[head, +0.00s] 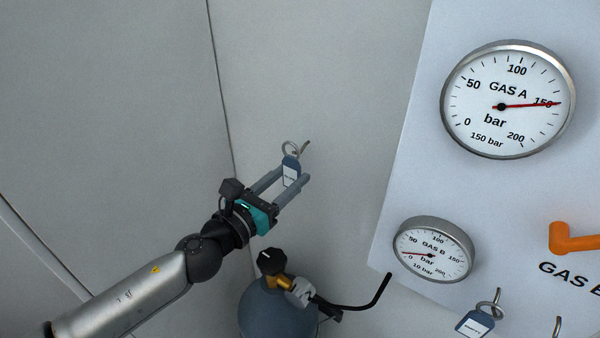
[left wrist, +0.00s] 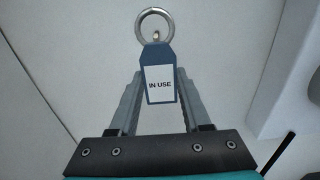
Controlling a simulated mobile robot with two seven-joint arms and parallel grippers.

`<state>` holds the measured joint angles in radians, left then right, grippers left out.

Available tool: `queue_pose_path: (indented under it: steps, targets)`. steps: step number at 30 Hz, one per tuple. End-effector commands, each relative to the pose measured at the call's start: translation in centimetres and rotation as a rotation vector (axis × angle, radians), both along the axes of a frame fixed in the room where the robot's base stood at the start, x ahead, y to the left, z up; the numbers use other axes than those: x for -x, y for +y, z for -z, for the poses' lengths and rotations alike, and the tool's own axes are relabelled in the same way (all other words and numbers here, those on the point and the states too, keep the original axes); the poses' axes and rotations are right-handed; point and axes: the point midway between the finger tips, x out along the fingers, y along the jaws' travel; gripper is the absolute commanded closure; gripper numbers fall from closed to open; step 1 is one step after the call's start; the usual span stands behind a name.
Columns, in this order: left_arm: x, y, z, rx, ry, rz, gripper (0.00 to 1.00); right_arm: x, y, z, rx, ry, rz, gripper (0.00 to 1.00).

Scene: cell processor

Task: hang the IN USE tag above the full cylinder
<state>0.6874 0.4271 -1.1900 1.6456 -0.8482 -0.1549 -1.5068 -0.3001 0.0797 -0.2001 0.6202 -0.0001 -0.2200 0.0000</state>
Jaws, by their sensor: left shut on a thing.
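The IN USE tag (head: 291,170) is dark blue with a white label and a metal ring on top. My left gripper (head: 295,176) is shut on its body; the left wrist view shows the tag (left wrist: 160,82) upright between the fingers, label readable. In the head view a small hook (head: 305,148) shows right beside the ring; I cannot tell whether the ring is around it. A blue-grey cylinder (head: 275,315) with a black knob stands below my gripper. Gauge GAS A (head: 508,100) reads about 150 bar, gauge GAS B (head: 433,250) about 10 bar. My right gripper is out of view.
A second blue tag (head: 475,322) hangs by its ring from a hook under the GAS B gauge. Another hook (head: 557,326) shows at the bottom right. An orange handle (head: 575,240) sticks out from the panel. A black hose (head: 365,303) runs from the cylinder valve.

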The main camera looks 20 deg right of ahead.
Motion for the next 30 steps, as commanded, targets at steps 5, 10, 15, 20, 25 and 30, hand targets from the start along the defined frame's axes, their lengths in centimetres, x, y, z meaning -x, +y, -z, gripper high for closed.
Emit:
queue_pose_path:
  steps: [5,10,15,20,25,30]
  targets:
    - [0.3,0.3,-0.1,0.000,0.001,0.001,1.00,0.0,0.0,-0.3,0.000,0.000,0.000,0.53]
    - [0.3,0.4,0.0,-0.001,0.002,0.000,1.00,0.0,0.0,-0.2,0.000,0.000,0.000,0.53]
    - [0.9,1.1,0.0,-0.001,0.003,0.000,1.00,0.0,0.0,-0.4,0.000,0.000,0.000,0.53]
    - [1.7,2.2,0.0,-0.001,0.002,0.000,1.00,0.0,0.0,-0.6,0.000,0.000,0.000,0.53]
    - [2.5,3.3,0.0,-0.002,0.004,0.000,1.00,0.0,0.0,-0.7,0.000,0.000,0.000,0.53]
    - [3.3,4.3,0.0,-0.002,0.003,0.000,1.00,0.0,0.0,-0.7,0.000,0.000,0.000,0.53]
